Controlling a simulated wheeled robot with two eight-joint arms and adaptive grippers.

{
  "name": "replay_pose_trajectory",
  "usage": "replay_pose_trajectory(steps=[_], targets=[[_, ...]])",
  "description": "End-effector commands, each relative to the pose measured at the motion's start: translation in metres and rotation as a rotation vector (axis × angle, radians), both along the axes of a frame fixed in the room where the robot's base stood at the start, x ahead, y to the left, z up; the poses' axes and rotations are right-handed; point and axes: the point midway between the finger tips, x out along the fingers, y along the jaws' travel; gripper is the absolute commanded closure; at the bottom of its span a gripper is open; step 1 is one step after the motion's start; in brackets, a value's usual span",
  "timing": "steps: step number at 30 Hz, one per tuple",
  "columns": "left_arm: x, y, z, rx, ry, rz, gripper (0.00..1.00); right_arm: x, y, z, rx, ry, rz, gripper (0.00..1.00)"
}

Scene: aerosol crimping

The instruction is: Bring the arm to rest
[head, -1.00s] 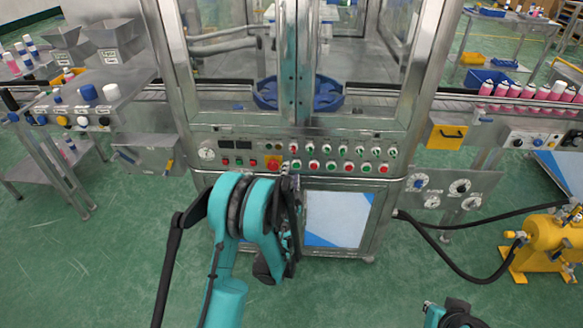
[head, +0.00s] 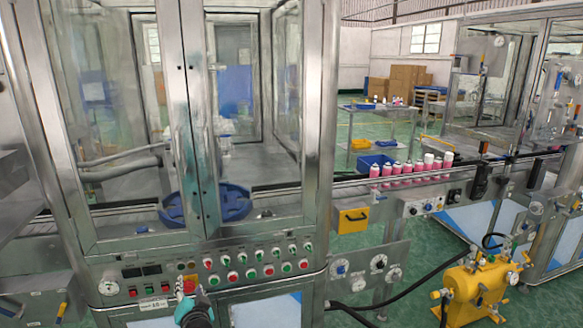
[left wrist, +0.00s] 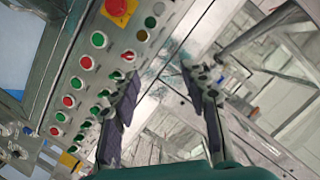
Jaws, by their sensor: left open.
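My left gripper (head: 187,290) shows at the bottom of the head view, in front of the crimping machine's control panel (head: 215,272). In the left wrist view its two dark fingers (left wrist: 158,80) are spread apart, with nothing between them. The panel's rows of red and green buttons (left wrist: 84,83) lie to the left of the fingers there, and the red emergency stop (left wrist: 120,8) is at the top. I cannot tell from the views how close the fingertips are to the panel. My right gripper is out of view.
The glass-doored machine cabinet (head: 188,120) stands straight ahead. A conveyor with pink cans (head: 410,170) runs off to the right. A yellow pump (head: 480,290) with black hoses stands on the floor at the lower right. Green floor shows between them.

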Motion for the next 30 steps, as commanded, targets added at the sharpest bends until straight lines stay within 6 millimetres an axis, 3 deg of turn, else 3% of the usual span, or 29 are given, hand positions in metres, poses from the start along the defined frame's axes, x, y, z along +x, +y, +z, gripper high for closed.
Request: replay_pose_trajectory(steps=[3,8,15,21,25,30], targets=[[-0.038,-0.001,0.014,-0.120,0.061,0.045,0.55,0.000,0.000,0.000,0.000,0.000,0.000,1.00],[-0.095,-0.013,0.017,-0.287,0.164,0.084,0.55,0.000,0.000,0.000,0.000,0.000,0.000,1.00],[-0.193,-0.054,-0.001,-0.539,0.350,0.087,0.55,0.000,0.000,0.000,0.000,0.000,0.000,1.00],[-0.260,-0.095,-0.020,-0.705,0.485,0.048,0.55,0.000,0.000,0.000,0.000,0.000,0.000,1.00],[-0.282,-0.111,-0.026,-0.762,0.531,0.024,0.55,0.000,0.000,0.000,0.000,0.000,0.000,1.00],[-0.289,-0.116,-0.028,-0.780,0.546,0.017,0.55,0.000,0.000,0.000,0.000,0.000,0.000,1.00]])
